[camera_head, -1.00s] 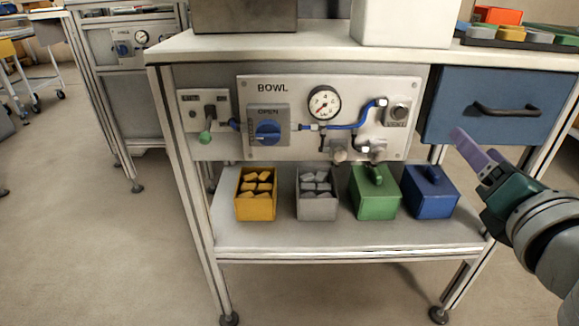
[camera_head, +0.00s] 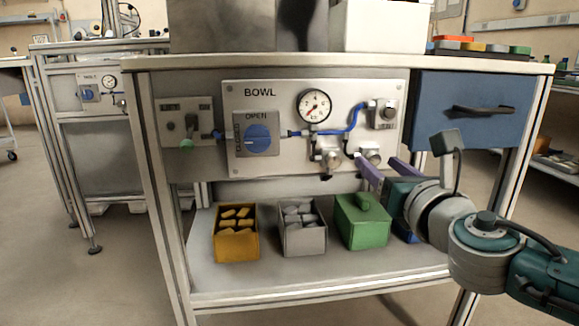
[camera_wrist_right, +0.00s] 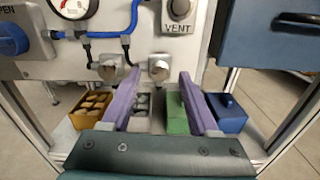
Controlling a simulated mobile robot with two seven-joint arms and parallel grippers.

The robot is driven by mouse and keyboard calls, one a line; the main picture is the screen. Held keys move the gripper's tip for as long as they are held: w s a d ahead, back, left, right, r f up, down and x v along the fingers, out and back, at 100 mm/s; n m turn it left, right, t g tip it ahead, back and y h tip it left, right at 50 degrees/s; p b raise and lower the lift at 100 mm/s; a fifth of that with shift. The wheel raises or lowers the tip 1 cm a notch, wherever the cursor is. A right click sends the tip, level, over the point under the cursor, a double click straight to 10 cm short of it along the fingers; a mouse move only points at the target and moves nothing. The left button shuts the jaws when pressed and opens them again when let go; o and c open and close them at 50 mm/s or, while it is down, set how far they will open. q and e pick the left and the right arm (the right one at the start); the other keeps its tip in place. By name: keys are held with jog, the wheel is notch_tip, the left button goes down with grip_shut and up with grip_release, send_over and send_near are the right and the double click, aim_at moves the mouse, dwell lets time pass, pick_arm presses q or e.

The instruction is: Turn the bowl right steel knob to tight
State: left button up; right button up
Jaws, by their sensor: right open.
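The white bowl panel (camera_head: 240,92) carries two steel knobs low on its right part. The right steel knob (camera_head: 373,152) sits under the blue hose, beside the left steel knob (camera_head: 333,160). My right gripper (camera_head: 385,168) is open, its two purple fingers pointing at the panel just below and right of the right knob in the head view. In the right wrist view the right knob (camera_wrist_right: 159,68) appears between and just beyond the fingertips (camera_wrist_right: 159,78), and the left knob (camera_wrist_right: 109,67) lies left of them. Contact cannot be told. My left gripper is not in view.
A gauge (camera_head: 314,105), a blue valve dial (camera_head: 257,139) and a vent button (camera_head: 388,113) share the panel. Orange (camera_head: 236,246), grey (camera_head: 303,240) and green (camera_head: 360,232) bins stand on the shelf below; a blue bin is mostly hidden. A blue drawer (camera_head: 440,110) is at right.

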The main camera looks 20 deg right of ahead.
jog(key=shift+w+d, duration=0.1)
jog(key=shift+w, duration=0.4)
grip_shut()
dwell(0.3)
